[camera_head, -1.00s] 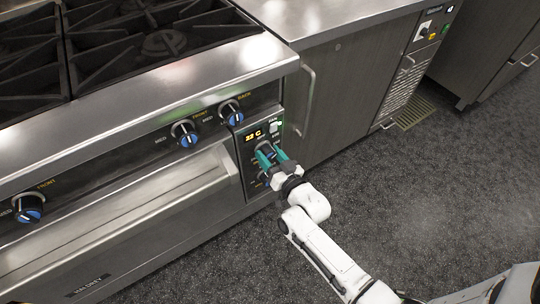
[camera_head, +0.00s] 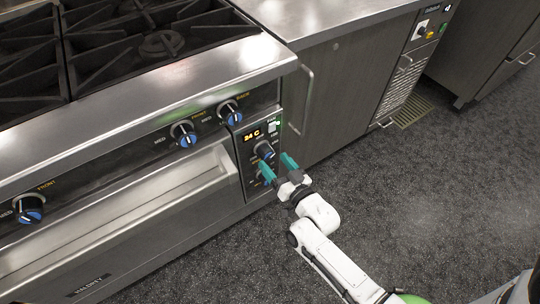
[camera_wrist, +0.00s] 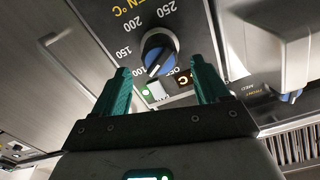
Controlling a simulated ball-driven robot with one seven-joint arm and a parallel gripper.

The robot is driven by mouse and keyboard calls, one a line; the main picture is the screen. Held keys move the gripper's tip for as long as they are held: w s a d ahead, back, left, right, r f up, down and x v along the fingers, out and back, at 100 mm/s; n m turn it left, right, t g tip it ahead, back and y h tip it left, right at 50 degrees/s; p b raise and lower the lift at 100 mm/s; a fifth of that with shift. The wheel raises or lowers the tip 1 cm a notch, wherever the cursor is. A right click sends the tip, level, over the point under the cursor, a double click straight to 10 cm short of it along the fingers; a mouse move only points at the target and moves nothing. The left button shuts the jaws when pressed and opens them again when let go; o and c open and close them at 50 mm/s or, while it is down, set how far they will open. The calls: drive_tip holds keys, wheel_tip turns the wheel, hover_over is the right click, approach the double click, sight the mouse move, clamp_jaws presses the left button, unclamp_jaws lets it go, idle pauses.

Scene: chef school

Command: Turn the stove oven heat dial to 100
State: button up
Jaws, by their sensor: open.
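The oven heat dial (camera_head: 264,151) is a dark knob with a blue face on the black control panel at the stove's right end. In the wrist view the dial (camera_wrist: 158,53) shows whole, ringed by marks for 100, 150, 200 and 250. Its white line points down-left, towards the side of the 100 mark; the exact setting is hard to read. The small display (camera_head: 252,135) above it seems to read 24 C. My gripper (camera_head: 276,163) is open, its two green fingers empty and a little back from the dial.
Burner knobs (camera_head: 184,134) line the stove front to the left. The oven door handle (camera_head: 130,205) sticks out below them. A vertical cabinet handle (camera_head: 306,100) stands just right of the panel. The floor (camera_head: 430,200) to the right is clear.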

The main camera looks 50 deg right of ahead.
drive_tip(key=v, duration=0.6)
drive_tip(key=shift+s+a, duration=0.15)
drive_tip(key=shift+s, duration=0.15)
drive_tip(key=shift+w+r, duration=0.1)
drive_tip(key=shift+r, duration=0.05)
drive_tip(key=a+r+n+g+y+p, duration=0.4)
drive_tip(key=a+g+y+p, duration=0.1)
drive_tip(key=a+g+p, duration=0.15)
drive_tip(key=s+r+n+g+p, duration=0.1)
drive_tip(key=s+r+g+p, duration=0.1)
drive_tip(key=s+r+g, duration=0.2)
drive_tip(key=s+a+r+g+p, duration=0.1)
drive_tip(key=s+r+g+p, duration=0.2)
drive_tip(key=s, duration=0.7)
wheel_tip(320, 180, up, 2)
drive_tip(key=g, duration=0.3)
drive_tip(key=shift+r+n+p, duration=0.2)
drive_tip(key=shift+n+p, duration=0.1)
drive_tip(key=shift+n, duration=0.1)
idle(0.8)
